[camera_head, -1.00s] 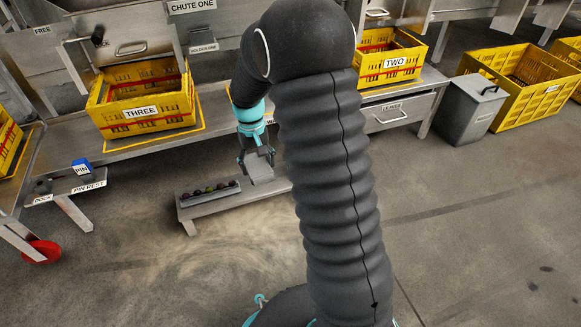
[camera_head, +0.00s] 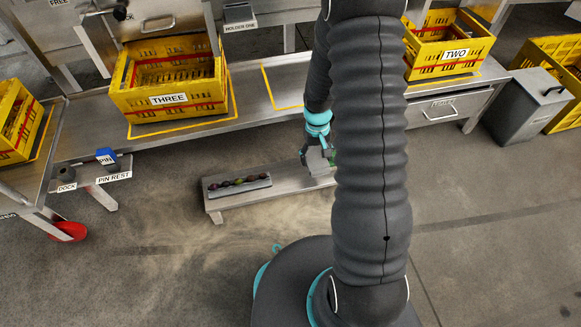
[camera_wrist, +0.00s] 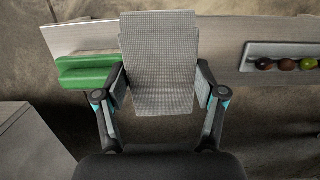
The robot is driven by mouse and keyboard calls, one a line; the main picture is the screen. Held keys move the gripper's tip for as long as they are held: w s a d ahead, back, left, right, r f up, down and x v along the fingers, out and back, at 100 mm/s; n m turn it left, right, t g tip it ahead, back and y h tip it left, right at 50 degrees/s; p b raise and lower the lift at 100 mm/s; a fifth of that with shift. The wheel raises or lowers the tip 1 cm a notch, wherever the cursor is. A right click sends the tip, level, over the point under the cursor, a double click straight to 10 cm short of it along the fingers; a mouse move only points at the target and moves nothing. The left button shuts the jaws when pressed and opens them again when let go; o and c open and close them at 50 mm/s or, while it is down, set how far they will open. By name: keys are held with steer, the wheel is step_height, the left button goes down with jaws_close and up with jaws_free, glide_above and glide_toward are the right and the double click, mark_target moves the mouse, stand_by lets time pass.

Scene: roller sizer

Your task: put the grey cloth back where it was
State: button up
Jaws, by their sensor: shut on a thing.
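The grey cloth (camera_wrist: 161,62) is a flat, woven-looking light grey piece in the wrist view. My gripper (camera_wrist: 161,88) is shut on it, one finger at each side edge. In the head view the cloth (camera_head: 317,160) is partly hidden behind my arm, and my gripper (camera_head: 308,155) holds it over the low metal bench (camera_head: 230,203). In the wrist view the cloth overlaps the bench top (camera_wrist: 220,50). I cannot tell whether it touches the bench.
A green block (camera_wrist: 86,71) lies on the bench left of the cloth in the wrist view. A grey tray (camera_head: 213,190) with several small round things sits at the bench's left end. Crate THREE (camera_head: 170,99) and crate TWO (camera_head: 456,67) stand on the counter behind.

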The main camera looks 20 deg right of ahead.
glide_above(292, 175)
step_height(292, 175, down, 5)
steer(key=shift+w+d+r+b, duration=0.1)
steer(key=shift+w+r+b, duration=0.1)
steer(key=shift+b, duration=0.2)
steer(key=shift+f+b, duration=0.4)
steer(key=shift+f, duration=1.55)
steer(key=shift+f, duration=0.2)
steer(key=o, duration=1.1)
steer(key=shift+r, duration=0.15)
